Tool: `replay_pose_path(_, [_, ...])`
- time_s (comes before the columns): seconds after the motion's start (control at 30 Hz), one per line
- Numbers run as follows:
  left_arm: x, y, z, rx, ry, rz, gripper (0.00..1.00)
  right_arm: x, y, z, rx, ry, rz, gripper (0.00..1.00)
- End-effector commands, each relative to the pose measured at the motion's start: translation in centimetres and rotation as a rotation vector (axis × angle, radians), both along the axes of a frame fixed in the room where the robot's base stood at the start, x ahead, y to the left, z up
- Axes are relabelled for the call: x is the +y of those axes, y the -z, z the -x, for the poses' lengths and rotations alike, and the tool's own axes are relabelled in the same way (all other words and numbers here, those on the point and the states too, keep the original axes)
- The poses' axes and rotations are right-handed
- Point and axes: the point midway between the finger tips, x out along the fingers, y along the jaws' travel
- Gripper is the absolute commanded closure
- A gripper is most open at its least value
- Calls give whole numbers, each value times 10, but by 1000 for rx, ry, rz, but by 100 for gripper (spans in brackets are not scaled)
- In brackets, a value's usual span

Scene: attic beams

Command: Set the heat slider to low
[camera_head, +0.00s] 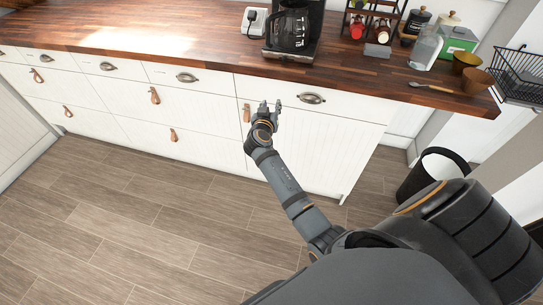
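I cannot make out a heat slider in this view. My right gripper (270,105) is in front of the white drawer fronts, below the counter's front edge. Its two fingertips stand apart with a small gap and nothing between them. Whether it touches the drawer front is hard to tell. My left gripper is not in view.
A wooden counter (190,38) holds a coffee maker (290,30), a spice rack (372,18), a glass jar (425,48), a green box (458,38), bowls (477,80) and a wooden spoon (430,87). A black bin (425,177) stands at right. The wooden floor at left is clear.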

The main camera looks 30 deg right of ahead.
Motion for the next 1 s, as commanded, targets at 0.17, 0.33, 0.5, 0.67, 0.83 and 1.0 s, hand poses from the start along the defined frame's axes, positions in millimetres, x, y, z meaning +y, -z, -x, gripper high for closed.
replay_pose_path(0.17, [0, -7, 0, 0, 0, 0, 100, 7, 41, 5, 100, -48, -13, 64])
replay_pose_path(0.33, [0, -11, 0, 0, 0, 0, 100, 14, 79, 14, 190, -95, -29, 64])
replay_pose_path(0.5, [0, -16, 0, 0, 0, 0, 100, 21, 116, 25, 275, -139, -47, 64])
replay_pose_path(0.67, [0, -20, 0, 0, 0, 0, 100, 27, 150, 40, 350, -178, -65, 64])
replay_pose_path(0.83, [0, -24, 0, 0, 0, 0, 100, 32, 177, 54, 411, -209, -81, 64])
replay_pose_path(1.0, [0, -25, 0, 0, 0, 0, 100, 34, 191, 61, 441, -226, -90, 64])
